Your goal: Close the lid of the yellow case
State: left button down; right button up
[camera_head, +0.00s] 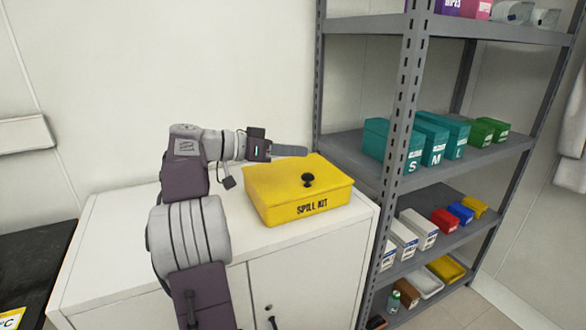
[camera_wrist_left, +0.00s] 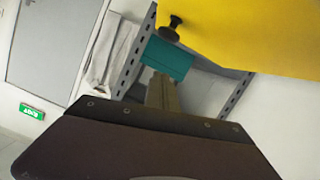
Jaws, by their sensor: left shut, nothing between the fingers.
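The yellow case (camera_head: 285,212), marked "SPILL KIT", stands on a white cabinet. Its lid (camera_head: 280,178) lies down over the box, with a black knob (camera_head: 308,179) on top. I see no clear gap at the front edge. In the left wrist view the yellow lid (camera_wrist_left: 270,40) fills the upper right and the knob (camera_wrist_left: 172,28) shows at its edge. My left gripper (camera_head: 304,151) is shut and empty, just beyond the case's back edge. In the wrist view its fingers (camera_wrist_left: 162,95) point away. I cannot tell whether they touch the lid. My right gripper is not in view.
A grey shelf rack (camera_head: 405,110) stands close to the right of the case, with teal boxes (camera_head: 430,140) and other goods. The white cabinet top (camera_head: 120,235) is bare on the left. A wall is behind.

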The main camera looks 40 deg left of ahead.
aim_at(298, 188)
pick_arm(q)
jog(key=f+m+b, duration=0.1)
jog(key=b, duration=0.1)
jog(key=d+f+b, duration=0.1)
jog(key=f+b, duration=0.1)
jog(key=b, duration=0.1)
jog(key=s+d+f+m+b, duration=0.1)
jog(key=b, duration=0.2)
jog(key=shift+f+m+t+y, duration=0.3)
jog(key=shift+y, duration=0.1)
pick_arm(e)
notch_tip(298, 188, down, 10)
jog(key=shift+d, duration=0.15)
pick_arm(q)
jog(key=shift+f, duration=0.1)
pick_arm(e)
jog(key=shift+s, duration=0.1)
